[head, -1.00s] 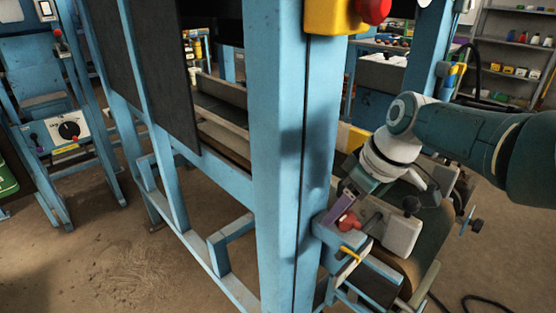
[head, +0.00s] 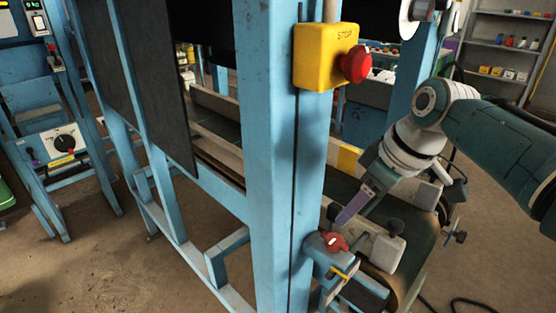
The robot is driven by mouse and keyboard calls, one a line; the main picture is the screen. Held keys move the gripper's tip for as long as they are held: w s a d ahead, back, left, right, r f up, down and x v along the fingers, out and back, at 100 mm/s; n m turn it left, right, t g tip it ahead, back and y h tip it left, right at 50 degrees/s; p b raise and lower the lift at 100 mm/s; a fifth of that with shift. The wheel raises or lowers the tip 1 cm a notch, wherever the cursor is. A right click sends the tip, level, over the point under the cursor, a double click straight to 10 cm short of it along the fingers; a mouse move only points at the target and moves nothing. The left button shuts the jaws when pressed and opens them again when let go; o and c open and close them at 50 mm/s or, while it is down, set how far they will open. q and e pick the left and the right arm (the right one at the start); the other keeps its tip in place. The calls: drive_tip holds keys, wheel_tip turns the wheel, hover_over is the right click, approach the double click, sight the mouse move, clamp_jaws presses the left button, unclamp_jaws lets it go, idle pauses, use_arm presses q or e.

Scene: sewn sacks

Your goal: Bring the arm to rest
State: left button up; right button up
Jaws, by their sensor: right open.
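My right arm comes in from the right, with a dark teal forearm and a white wrist. Its gripper (head: 356,210) points down and to the left, with a purple part along one side. It is open, and I see nothing held in it. Just below its tip is a red knob (head: 335,242) on a blue bracket fixed to the machine's post. A gap between tip and knob is hard to judge. My left gripper is not in view.
A blue upright post (head: 270,150) stands close in the middle, with a yellow STOP box (head: 322,55) and its red button (head: 355,65). Dark rollers and grey blocks sit below my right wrist. A control box with a black dial (head: 64,143) is at the left. Floor at the right is open.

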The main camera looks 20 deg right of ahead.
drive_tip(key=s+a+f+h, duration=0.1)
drive_tip(key=s+a, duration=0.2)
drive_tip(key=s, duration=0.4)
drive_tip(key=s+a+f+h, duration=0.1)
drive_tip(key=s+a, duration=0.1)
drive_tip(key=s, duration=0.4)
drive_tip(key=s+a+r+m, duration=0.1)
drive_tip(key=s+a+r, duration=0.25)
drive_tip(key=s, duration=0.25)
drive_tip(key=s+a+r+m, duration=0.2)
drive_tip(key=s+r, duration=0.2)
drive_tip(key=s, duration=0.2)
wheel_tip(320, 180, up, 36)
drive_tip(key=p, duration=3.7)
drive_tip(key=shift+w+d, duration=0.3)
drive_tip(key=shift+w, duration=0.15)
